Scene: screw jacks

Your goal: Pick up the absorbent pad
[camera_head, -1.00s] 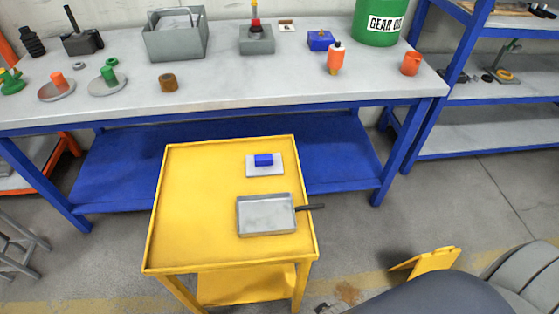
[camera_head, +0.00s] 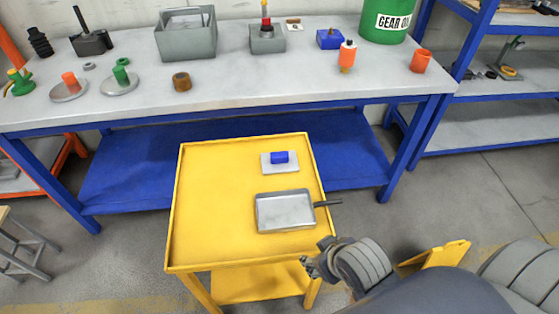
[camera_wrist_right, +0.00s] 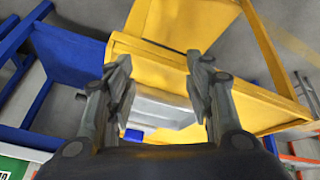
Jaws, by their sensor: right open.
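A flat pale square (camera_head: 267,168), which looks like the absorbent pad, lies on the yellow cart top (camera_head: 215,200), with a blue block (camera_head: 280,157) on it. A shallow grey metal pan (camera_head: 285,211) with a dark handle lies nearer on the cart. My right gripper (camera_head: 309,267) is by the cart's front right corner, apart from the pad. In the right wrist view the open fingers (camera_wrist_right: 162,78) are empty; the grey pan (camera_wrist_right: 165,108) and part of the blue block (camera_wrist_right: 133,135) show beyond them. My left gripper is out of view.
Behind the cart stands a blue-framed workbench (camera_head: 240,90) with a grey bin (camera_head: 187,40), an orange bottle (camera_head: 347,57) and a green drum (camera_head: 385,22). Blue shelves (camera_head: 490,125) stand at right. The cart's left half is bare.

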